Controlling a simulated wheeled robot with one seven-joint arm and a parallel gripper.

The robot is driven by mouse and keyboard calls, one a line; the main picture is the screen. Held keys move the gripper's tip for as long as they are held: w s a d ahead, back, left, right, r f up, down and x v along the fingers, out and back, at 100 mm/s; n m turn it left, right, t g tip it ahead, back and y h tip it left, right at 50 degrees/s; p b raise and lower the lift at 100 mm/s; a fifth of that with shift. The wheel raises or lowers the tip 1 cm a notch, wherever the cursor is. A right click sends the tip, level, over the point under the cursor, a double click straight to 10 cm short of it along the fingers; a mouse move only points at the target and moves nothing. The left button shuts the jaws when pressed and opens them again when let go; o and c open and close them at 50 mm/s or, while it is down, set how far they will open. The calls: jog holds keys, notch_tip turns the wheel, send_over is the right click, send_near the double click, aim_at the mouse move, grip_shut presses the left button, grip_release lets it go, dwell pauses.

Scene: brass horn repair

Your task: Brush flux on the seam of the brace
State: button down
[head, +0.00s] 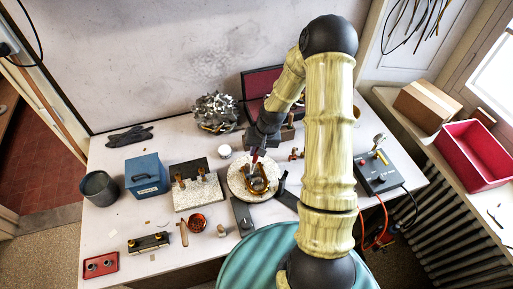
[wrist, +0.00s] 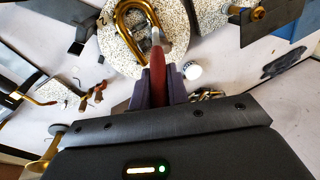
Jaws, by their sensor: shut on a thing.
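My gripper (wrist: 158,82) is shut on a brush with a dark red handle (wrist: 158,62). The brush points away from the jaws, and its pale metal end (wrist: 155,38) lies over the brass piece. The brass piece is a bent U-shaped tube (wrist: 122,24) on a round speckled plate (wrist: 112,47). A small brace part (wrist: 142,45) shows inside the bend beside the brush; its seam is too small to make out. In the head view my gripper (head: 257,155) is above the round plate (head: 236,184) and the brass tube (head: 265,188). Whether the brush tip touches the brace I cannot tell.
A small white pot (head: 225,151) stands left of the plate. A speckled block (head: 200,194) with brass fittings, a blue box (head: 146,174) and a red-brown dish (head: 197,222) are further left. A control box (head: 377,172) stands right.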

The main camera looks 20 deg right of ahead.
jog(key=shift+s+d+b+x, duration=0.1)
jog(key=shift+d+b+x, duration=0.1)
jog(key=shift+b+x, duration=0.6)
jog(key=shift+s+d+b+x, duration=0.15)
jog(key=shift+b+x, duration=0.4)
jog(key=shift+x, duration=0.55)
jog(key=shift+d+b+x, duration=0.2)
jog(key=shift+b+x, duration=0.45)
jog(key=shift+x, duration=0.35)
jog(key=shift+f, duration=0.2)
jog(key=shift+f+b, duration=0.3)
jog(key=shift+b, duration=0.05)
jog(key=shift+r, duration=0.1)
jog(key=shift+w+a+r+p+v, duration=0.15)
jog(key=shift+a+p+v, duration=0.1)
jog(key=shift+p+v, duration=1)
jog(key=shift+w+a+p+v, duration=0.25)
jog(key=shift+p+v, duration=0.55)
jog(key=shift+v, duration=0.8)
jog(key=shift+w+a+r+p+v, duration=0.1)
jog(key=shift+a+p+v, duration=0.2)
jog(key=shift+p+v, duration=0.95)
jog(key=shift+r, duration=0.2)
jog(key=shift+f+b, duration=0.1)
jog(key=shift+b, duration=0.2)
